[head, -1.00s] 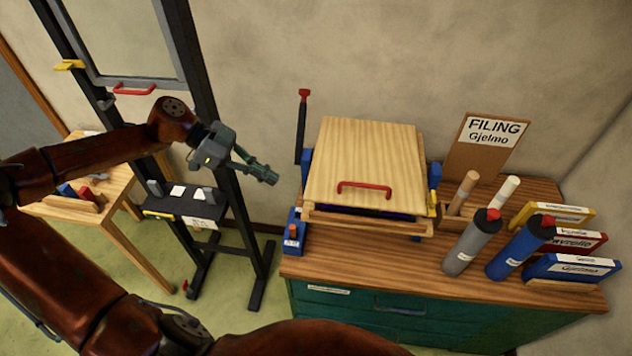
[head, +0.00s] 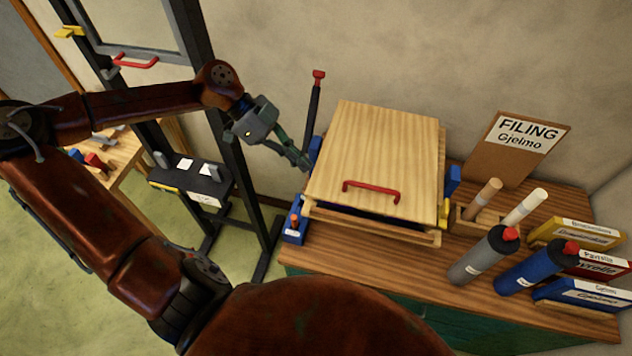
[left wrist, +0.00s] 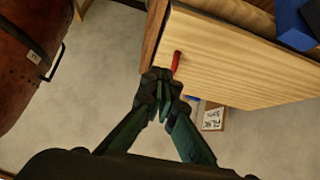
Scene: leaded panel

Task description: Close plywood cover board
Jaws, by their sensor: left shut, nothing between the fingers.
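The plywood cover board (head: 385,150) is a pale wooden panel with a red handle (head: 371,188) near its front edge. It lies over a shallow wooden frame (head: 372,225) on the cabinet, with a dark gap showing under its front edge. My left gripper (head: 304,163) is shut and empty, close to the board's left edge; I cannot tell whether it touches. In the left wrist view, the shut fingertips (left wrist: 161,76) are near the board (left wrist: 235,62) and its red handle (left wrist: 177,61). My right gripper is not in view.
A dark post with a red top (head: 317,90) stands behind the board's left side. Blue blocks flank the frame. Grey (head: 482,257) and blue (head: 536,268) bottles, rolls and labelled boxes fill the cabinet's right side. A black stand (head: 240,150) is at the left.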

